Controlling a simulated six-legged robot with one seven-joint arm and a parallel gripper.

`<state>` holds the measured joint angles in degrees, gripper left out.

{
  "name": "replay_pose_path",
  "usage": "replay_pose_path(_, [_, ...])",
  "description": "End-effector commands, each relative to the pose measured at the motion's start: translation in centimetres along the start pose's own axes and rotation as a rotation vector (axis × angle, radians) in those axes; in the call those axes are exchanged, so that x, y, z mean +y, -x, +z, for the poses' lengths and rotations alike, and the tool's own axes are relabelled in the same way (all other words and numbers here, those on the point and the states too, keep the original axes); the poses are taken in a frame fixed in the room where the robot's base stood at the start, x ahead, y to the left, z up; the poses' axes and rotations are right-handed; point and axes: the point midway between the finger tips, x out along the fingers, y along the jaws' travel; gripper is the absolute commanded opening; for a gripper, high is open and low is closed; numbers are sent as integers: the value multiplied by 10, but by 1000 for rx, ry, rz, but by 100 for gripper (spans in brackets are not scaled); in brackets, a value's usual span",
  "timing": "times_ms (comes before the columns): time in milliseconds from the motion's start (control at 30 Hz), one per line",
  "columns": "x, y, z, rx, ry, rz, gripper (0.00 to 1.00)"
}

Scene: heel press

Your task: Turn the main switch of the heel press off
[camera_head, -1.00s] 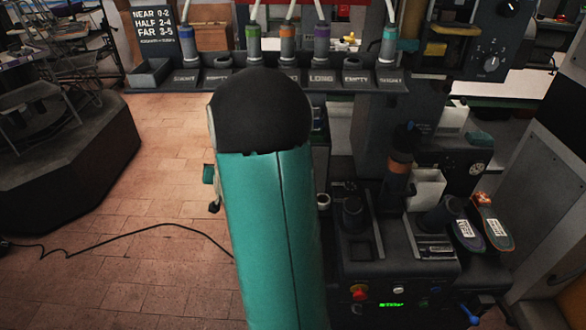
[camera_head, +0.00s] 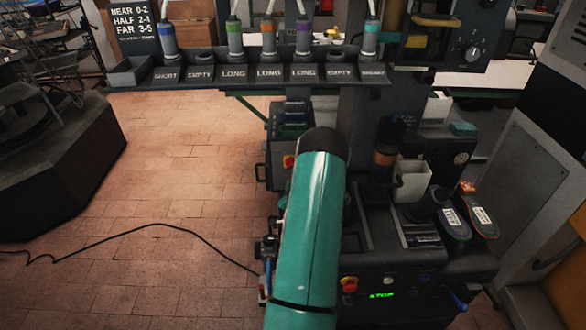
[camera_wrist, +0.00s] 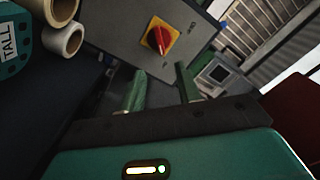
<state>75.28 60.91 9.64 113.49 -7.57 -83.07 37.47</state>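The main switch is a red rotary knob on a yellow plate (camera_wrist: 158,37), on a grey panel ahead of my gripper in the wrist view. The knob sits at a slant there; I cannot read its on or off marks. A small red and yellow switch (camera_head: 289,161) shows on a dark grey box at the side of the heel press (camera_head: 400,262) in the head view. My gripper (camera_wrist: 160,70) has its two green fingers apart with nothing between them, short of the knob. My arm hides the gripper in the head view.
A red button on yellow (camera_head: 349,284) and a green display (camera_head: 381,295) are on the press front. A tool rack (camera_head: 250,74) spans the back. White rolls (camera_wrist: 62,38) are left in the wrist view. A cable (camera_head: 150,227) crosses the floor.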

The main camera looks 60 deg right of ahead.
Motion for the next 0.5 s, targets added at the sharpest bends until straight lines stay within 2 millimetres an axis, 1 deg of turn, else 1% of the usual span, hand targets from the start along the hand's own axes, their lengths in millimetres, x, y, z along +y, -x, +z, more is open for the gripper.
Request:
replay_pose_path(33, [0,-9,-1,2,0,0,34])
replay_pose_path(300, [0,-63,-1,3,0,0,34])
replay_pose_path(500, [0,-99,-1,2,-1,0,34])
